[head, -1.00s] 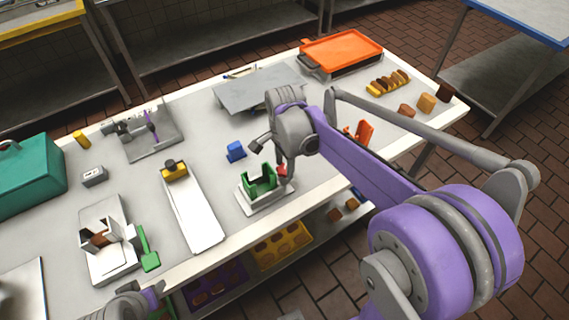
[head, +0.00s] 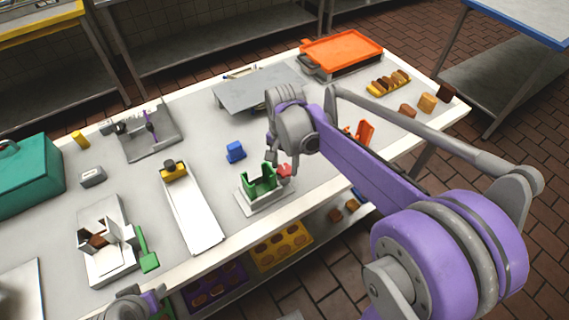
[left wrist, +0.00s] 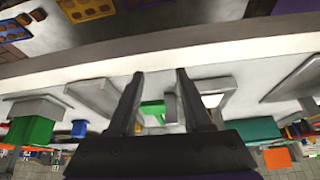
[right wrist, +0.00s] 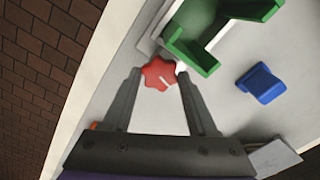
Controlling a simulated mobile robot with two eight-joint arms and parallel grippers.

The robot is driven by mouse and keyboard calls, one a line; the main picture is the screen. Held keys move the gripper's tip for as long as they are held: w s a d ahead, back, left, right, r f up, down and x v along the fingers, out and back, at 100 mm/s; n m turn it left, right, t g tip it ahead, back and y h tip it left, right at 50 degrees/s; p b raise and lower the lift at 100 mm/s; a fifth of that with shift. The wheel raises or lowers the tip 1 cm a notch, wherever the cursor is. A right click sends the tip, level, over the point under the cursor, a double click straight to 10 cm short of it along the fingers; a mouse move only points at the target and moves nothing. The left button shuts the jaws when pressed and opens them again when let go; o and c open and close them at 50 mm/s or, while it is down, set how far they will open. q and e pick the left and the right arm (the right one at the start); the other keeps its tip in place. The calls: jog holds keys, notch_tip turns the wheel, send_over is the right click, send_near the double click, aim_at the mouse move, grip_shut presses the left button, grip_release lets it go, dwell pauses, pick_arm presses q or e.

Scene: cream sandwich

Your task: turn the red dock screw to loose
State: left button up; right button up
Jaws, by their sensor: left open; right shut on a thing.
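The red dock screw (head: 284,171) is a lobed knob at the right end of the green dock (head: 262,185), which stands on a white base near the table's front edge. My right gripper (head: 284,163) reaches down over it. In the right wrist view the red screw (right wrist: 158,74) sits between the two fingertips, with a short white mark on its face. The right gripper is shut on it. My left gripper (left wrist: 159,74) is open with nothing between its fingertips. In the head view only part of the left arm shows, at the bottom edge.
A blue block (head: 235,151) stands behind the dock. A white board with a yellow-and-black piece (head: 173,170) lies to its left, and a grey plate (head: 257,90) lies behind. An orange piece (head: 365,132) stands to the right. The table's front edge is close to the dock.

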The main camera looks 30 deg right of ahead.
aim_at(284, 169)
dwell(0.4)
jog(key=o, duration=1.4)
jog(key=shift+r, duration=0.15)
notch_tip(284, 169, up, 11)
jog(key=shift+f+p, duration=0.2)
jog(key=shift+p, duration=0.15)
